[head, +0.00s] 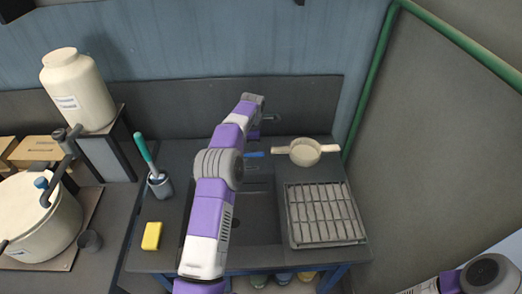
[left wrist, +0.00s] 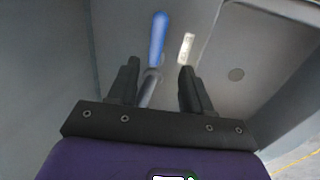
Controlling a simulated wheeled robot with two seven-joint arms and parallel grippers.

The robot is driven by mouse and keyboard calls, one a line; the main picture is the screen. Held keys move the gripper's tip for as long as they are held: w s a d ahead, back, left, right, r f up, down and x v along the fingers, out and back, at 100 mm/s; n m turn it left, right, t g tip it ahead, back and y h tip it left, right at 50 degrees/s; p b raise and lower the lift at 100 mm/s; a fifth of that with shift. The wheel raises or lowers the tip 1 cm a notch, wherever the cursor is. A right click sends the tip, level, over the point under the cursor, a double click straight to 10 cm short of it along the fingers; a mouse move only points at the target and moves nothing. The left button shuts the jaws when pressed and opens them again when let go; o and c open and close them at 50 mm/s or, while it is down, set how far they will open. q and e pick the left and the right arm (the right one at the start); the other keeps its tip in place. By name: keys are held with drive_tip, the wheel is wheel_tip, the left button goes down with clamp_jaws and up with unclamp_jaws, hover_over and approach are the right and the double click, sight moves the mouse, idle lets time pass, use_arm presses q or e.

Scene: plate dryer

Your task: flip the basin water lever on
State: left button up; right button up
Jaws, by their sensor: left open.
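The water lever has a blue handle (head: 254,154) at the back of the dark basin (head: 256,222). In the left wrist view the blue handle (left wrist: 158,38) points away just beyond the fingertips, and its grey stem shows between the fingers. My left arm reaches over the basin to its back edge. My left gripper (left wrist: 157,78) is open, with one finger on each side of the stem; I cannot tell whether either touches it. In the head view its fingers are hidden behind my own arm. My right gripper is out of view; only part of that arm shows at the lower right.
A dish rack (head: 325,214) stands right of the basin, with a pale strainer (head: 306,152) behind it. A yellow sponge (head: 152,236) and a grey brush cup (head: 160,186) are on the left. A large pot (head: 36,222) and white canister (head: 78,90) stand farther left.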

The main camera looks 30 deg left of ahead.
sight(255, 153)
use_arm(q)
drive_tip(key=f, duration=0.3)
drive_tip(key=w+f, duration=0.1)
drive_tip(key=f, duration=0.1)
drive_tip(key=w+f+b, duration=0.1)
drive_tip(key=f, duration=0.2)
drive_tip(key=shift+w+a+f, duration=0.15)
drive_tip(key=shift+a+f, duration=0.15)
drive_tip(key=shift+a, duration=0.1)
clamp_jaws()
